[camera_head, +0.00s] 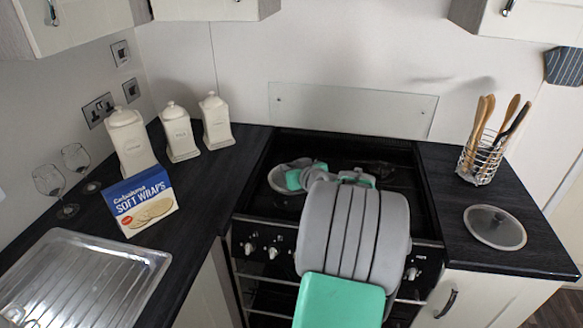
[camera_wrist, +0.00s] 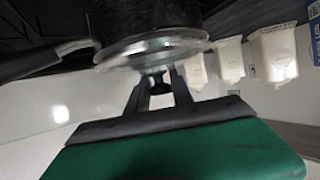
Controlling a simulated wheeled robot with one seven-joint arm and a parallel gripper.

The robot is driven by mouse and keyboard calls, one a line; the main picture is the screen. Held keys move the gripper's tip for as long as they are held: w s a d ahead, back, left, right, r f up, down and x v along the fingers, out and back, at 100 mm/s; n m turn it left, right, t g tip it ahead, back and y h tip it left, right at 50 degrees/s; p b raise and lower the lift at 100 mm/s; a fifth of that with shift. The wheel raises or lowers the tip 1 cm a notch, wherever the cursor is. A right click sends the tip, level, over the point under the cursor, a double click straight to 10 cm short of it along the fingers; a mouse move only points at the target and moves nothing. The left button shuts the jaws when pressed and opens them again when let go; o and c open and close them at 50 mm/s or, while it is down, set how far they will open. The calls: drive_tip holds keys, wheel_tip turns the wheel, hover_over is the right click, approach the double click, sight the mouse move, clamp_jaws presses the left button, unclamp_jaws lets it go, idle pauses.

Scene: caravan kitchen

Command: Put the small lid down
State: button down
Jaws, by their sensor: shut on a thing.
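The small glass lid (camera_wrist: 150,46) with a metal rim is in the wrist view, its dark knob between the fingertips of my gripper (camera_wrist: 158,78). My gripper is shut on that knob. The lid lies level against or very close to the mouth of a dark pan (camera_wrist: 145,20) with a long handle (camera_wrist: 42,62); I cannot tell whether it rests on the rim. The wrist picture is upside down, so the pan is below the lid. In the head view, the pan (camera_head: 286,198) stands on the hob, and my arm hides much of the lid and gripper.
Another glass lid (camera_head: 495,227) lies on the right counter, near a wire utensil holder (camera_head: 481,160). Canisters (camera_head: 181,132), a soft wraps box (camera_head: 143,204), wine glasses (camera_head: 75,157) and a metal drainer (camera_head: 85,280) occupy the left counter. The wall is close behind the hob (camera_head: 400,200).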

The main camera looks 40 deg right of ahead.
drive_tip(key=shift+f, duration=0.2)
drive_tip(key=c, duration=1.1)
unclamp_jaws()
drive_tip(key=shift+r, duration=0.1)
